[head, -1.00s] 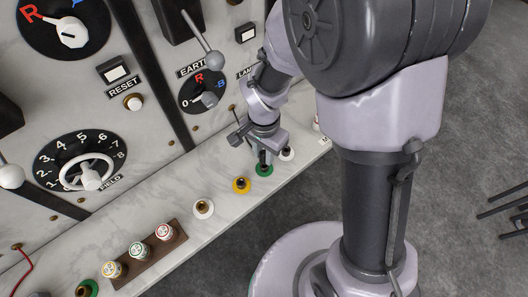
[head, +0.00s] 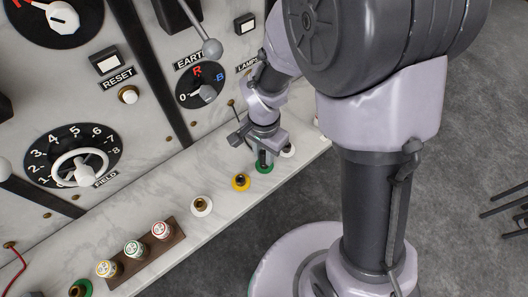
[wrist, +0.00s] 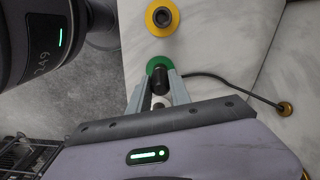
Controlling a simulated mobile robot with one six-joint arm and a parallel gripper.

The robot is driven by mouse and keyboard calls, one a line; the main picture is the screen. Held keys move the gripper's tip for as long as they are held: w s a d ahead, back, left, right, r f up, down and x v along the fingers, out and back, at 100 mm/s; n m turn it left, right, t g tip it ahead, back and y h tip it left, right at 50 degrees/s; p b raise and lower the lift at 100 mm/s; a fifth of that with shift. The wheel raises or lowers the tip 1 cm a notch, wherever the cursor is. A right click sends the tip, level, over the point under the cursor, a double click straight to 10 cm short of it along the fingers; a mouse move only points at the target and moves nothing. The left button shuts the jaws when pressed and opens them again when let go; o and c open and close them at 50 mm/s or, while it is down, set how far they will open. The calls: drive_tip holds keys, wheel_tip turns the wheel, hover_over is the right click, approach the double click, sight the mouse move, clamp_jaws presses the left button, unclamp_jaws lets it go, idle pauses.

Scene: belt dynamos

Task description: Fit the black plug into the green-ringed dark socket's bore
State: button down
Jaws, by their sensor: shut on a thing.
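My gripper (wrist: 159,88) is shut on the black plug (wrist: 161,86), which shows between the two grey fingers in the wrist view. A dark cord runs from the plug to the right. The green-ringed socket (head: 264,168) is on the white marble shelf, right below my gripper (head: 264,160) in the head view. In the wrist view its green ring (wrist: 153,67) lies just beyond the fingertips, and the plug covers part of it. The bore is hidden, so I cannot tell whether the plug's tip is in it.
A yellow-ringed socket (head: 241,182) and a white-ringed socket (head: 202,206) stand to the left on the shelf. Another white-ringed socket (head: 288,150) is close on the right. Another green-ringed socket (head: 81,288) is at the far left. The upright panel with dials (head: 200,85) rises behind.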

sight(264, 153)
drive_tip(key=shift+f+b, duration=0.4)
drive_tip(key=shift+f, duration=0.1)
drive_tip(key=c, duration=1.1)
unclamp_jaws()
drive_tip(key=shift+r, duration=0.1)
wheel_tip(264, 153, up, 17)
drive_tip(key=p, duration=0.6)
drive_tip(key=shift+r, duration=0.15)
